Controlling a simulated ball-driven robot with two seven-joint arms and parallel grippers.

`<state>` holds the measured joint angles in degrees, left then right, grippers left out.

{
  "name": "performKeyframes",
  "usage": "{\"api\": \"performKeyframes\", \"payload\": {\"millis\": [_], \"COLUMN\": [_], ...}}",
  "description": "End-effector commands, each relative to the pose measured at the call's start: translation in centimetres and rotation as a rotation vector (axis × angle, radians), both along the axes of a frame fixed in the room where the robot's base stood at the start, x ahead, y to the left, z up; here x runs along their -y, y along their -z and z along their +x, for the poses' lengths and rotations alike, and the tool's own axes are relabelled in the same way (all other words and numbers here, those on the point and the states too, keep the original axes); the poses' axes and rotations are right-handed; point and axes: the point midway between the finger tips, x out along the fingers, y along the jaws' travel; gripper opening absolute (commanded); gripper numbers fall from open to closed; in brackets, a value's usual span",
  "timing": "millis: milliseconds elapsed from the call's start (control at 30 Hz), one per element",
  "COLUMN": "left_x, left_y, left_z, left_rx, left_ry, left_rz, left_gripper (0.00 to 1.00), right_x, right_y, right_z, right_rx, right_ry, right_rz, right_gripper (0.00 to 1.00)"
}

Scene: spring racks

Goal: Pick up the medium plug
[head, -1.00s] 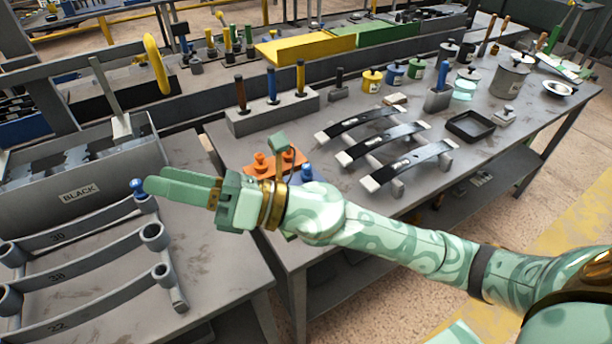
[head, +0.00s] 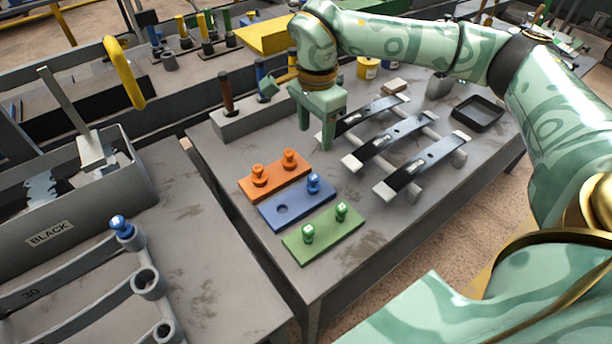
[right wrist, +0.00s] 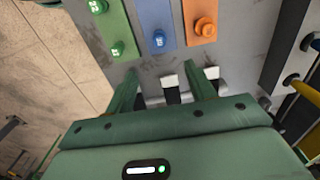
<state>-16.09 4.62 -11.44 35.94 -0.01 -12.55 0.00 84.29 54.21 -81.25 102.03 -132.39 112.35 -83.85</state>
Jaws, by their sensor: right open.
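A blue plate (head: 296,206) holds one blue plug (head: 314,183) at its right end and has an empty hole at its left. The orange plate (head: 275,175) beyond it holds two orange plugs (head: 289,159), and the nearer green plate (head: 323,236) holds two green plugs (head: 341,212). Another blue plug (head: 120,226) stands in the end of the spring marked 30. Which size is medium is not readable. My right gripper (head: 314,142) is open and empty, pointing down behind the plates.
Black leaf springs (head: 390,138) on light supports lie right of my right gripper. A grey block (head: 235,122) with upright handled tools stands behind the plates. A grey bin (head: 100,200) marked BLACK is at left. The table front is clear.

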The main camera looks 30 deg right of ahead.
Motion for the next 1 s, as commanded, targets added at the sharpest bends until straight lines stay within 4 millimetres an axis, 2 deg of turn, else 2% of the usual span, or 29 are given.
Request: {"api": "performKeyframes", "payload": {"millis": [100, 200, 333, 600, 800, 1000], "left_x": [-0.1, -0.1, -0.1, 0.0, 0.0, 0.0], "left_y": [0.8, 1.4, 2.1, 2.6, 3.7, 3.9], "left_z": [-2.3, -3.7, -3.7, -1.9, -2.3, -2.7], "left_rx": [-0.036, -0.059, -0.062, -0.034, -0.043, -0.050], "left_ry": [0.001, 0.001, 0.001, 0.001, 0.001, 0.001], "left_rz": [0.002, 0.004, 0.004, 0.000, 0.000, 0.000], "left_gripper": [0.36, 0.36, 0.36, 0.36, 0.36, 0.36], "right_x": [0.0, -0.1, -0.1, -0.1, -0.1, -0.1], "right_y": [3.1, 5.8, 8.5, 11.0, 14.5, 15.6], "right_z": [-0.1, -0.1, -0.1, -0.1, -0.1, 0.0], "right_rx": [-0.008, -0.009, -0.006, -0.003, -0.005, -0.001], "right_ry": [-0.001, -0.001, -0.001, -0.002, -0.001, -0.002], "right_rz": [-0.001, 0.001, 0.003, 0.003, 0.003, 0.004], "right_gripper": [0.55, 0.55, 0.55, 0.55, 0.55, 0.55]}}
